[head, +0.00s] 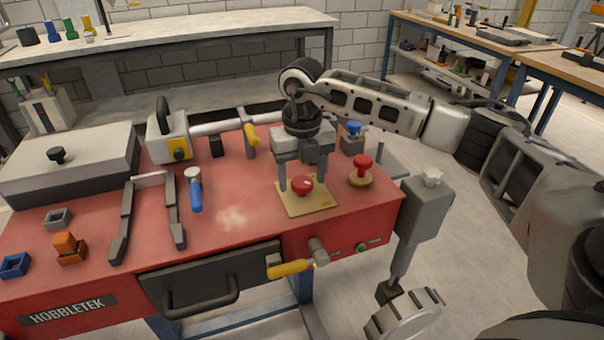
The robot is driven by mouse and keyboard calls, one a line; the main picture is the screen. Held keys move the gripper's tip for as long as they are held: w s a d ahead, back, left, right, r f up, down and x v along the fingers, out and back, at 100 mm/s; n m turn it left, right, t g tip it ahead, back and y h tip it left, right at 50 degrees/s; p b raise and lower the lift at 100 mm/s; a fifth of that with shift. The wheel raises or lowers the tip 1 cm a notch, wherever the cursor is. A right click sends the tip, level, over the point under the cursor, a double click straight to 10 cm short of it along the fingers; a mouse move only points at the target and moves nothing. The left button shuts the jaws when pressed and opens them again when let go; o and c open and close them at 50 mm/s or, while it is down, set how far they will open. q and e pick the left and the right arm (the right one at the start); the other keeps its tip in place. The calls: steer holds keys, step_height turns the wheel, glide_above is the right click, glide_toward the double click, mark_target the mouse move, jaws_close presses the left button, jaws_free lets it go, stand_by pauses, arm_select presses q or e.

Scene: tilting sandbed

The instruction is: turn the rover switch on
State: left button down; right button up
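No part is marked as the rover switch, and I cannot tell which one it is. A red knob (302,186) sits on a tan square plate (318,203) on the red bench top. My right gripper (302,182) points down over this plate, its two fingers apart, one on each side of the red knob. I cannot tell whether the fingers touch it. A second red knob (362,166) stands on a round tan base to the right. A small green button (361,247) is on the bench's front face. My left gripper is not in view.
A yellow-handled lever (288,268) and a dark drawer handle (201,300) stick out in front. A grey box (425,208) with a white knob stands off the bench's right end. A blue-handled tool (195,192) and dark rails (123,222) lie left.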

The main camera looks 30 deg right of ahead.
mark_target(302, 181)
step_height(302, 181, up, 16)
stand_by(0.6)
stand_by(0.4)
